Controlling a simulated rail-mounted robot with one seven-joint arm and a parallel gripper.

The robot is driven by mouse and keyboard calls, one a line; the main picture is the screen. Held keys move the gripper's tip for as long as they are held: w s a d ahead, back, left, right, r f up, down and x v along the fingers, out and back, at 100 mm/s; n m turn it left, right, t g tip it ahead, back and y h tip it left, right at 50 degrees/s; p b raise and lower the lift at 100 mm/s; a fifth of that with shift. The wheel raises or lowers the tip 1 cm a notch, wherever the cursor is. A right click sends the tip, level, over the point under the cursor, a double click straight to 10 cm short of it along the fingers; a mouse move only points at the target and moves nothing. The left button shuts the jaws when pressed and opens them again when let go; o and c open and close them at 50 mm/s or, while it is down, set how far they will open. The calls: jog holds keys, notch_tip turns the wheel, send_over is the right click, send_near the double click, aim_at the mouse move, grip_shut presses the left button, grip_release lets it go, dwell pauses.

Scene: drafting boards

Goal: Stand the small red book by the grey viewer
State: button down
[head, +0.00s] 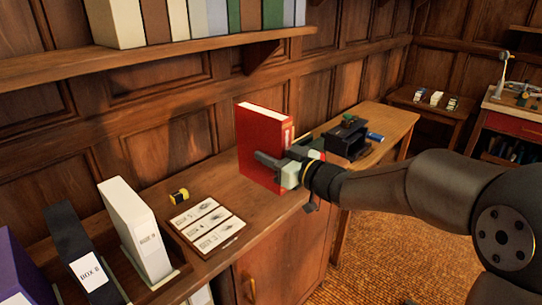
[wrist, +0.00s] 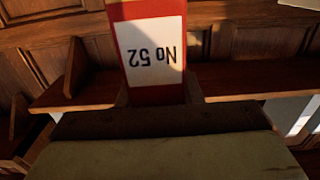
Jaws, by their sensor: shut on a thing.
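A red book (head: 262,135) stands upright over the wooden desk, its pale page edges on top. My gripper (head: 283,168) is shut on the book's near side. I cannot tell whether the book's bottom edge touches the desk. In the wrist view the red spine (wrist: 124,60) carries a white label with "No 52", upside down in the picture. A dark box-like device (head: 347,140) with a green part on top stands to the right, behind the gripper; it may be the grey viewer. The book and gripper appear apart from it.
A blue cylinder (head: 375,136) lies right of the device. A loaded shelf (head: 150,58) overhangs the back.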

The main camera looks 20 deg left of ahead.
aim_at(272, 122)
jog(key=shift+r+p, duration=3.4)
jog(key=shift+r, duration=0.95)
jog(key=shift+f, duration=0.1)
